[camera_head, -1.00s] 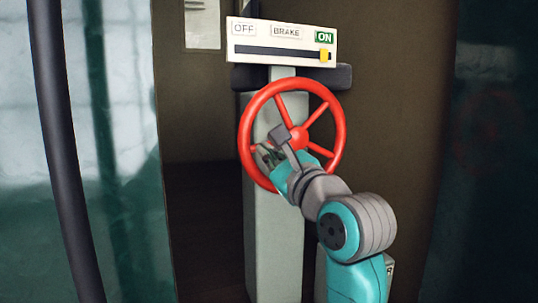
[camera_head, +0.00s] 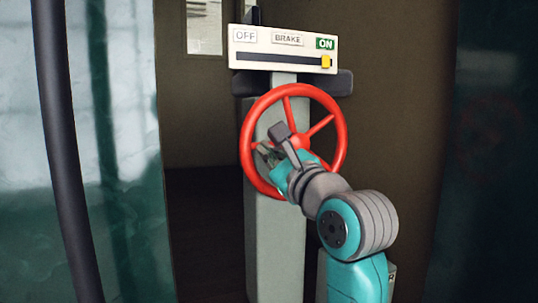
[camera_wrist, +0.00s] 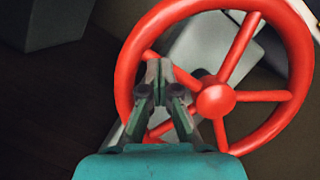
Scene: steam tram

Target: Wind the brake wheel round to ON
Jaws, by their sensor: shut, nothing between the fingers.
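The red brake wheel (camera_head: 343,128) stands upright on a pale grey post (camera_head: 275,240), and it fills much of the wrist view (camera_wrist: 297,40). Above it, a white indicator board (camera_head: 283,67) reads OFF, BRAKE and ON. Its yellow marker (camera_head: 326,62) sits at the right end of the slot, under the green ON label (camera_head: 325,43). My gripper (camera_head: 264,150) is at the left part of the wheel, inside the rim's outline. In the wrist view its fingertips (camera_wrist: 160,72) are together with nothing held, beside a spoke. I cannot tell whether they touch it.
A dark rail (camera_head: 60,150) runs down the left, in front of a pale and green panel (camera_head: 115,130). A dark bar (camera_head: 340,84) crosses behind the post below the board. A dark doorway lies left of the post.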

